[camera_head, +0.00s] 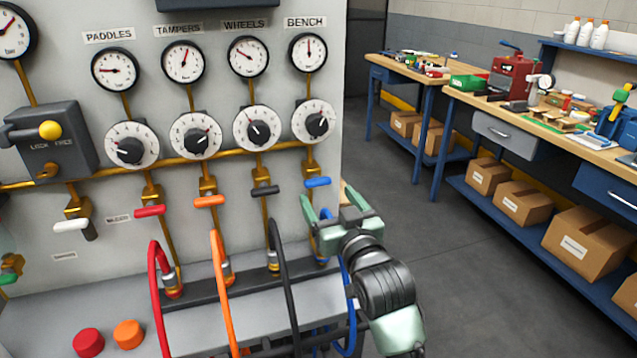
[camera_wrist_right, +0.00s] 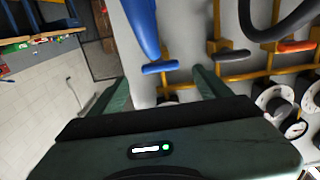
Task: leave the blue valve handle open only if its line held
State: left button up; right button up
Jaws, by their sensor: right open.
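The blue valve handle (camera_head: 317,182) sits on the rightmost brass line, under the BENCH gauge (camera_head: 308,52), and lies crosswise to its pipe. The BENCH gauge's needle points about straight up. A white knob dial (camera_head: 313,121) is on the same line. My right gripper (camera_head: 333,203) is open and empty, just below and right of the handle. In the right wrist view the blue handle (camera_wrist_right: 160,67) appears just beyond and between the open fingertips (camera_wrist_right: 160,82), with no clear contact. A blue hose (camera_wrist_right: 141,25) hangs close by. My left gripper is not in view.
Black (camera_head: 265,190), orange (camera_head: 210,201) and red (camera_head: 150,211) handles lie to the left, with looping hoses below. A grey lock box (camera_head: 50,143) is at the far left. Workbenches (camera_head: 525,125) stand back right. Open floor (camera_head: 455,250) lies right of the panel.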

aim_at(319, 185)
jog(key=x, duration=0.7)
jog(key=shift+w, duration=0.1)
jog(key=c, duration=1.4)
jog(key=shift+o, duration=0.2)
jog(key=shift+p, duration=0.35)
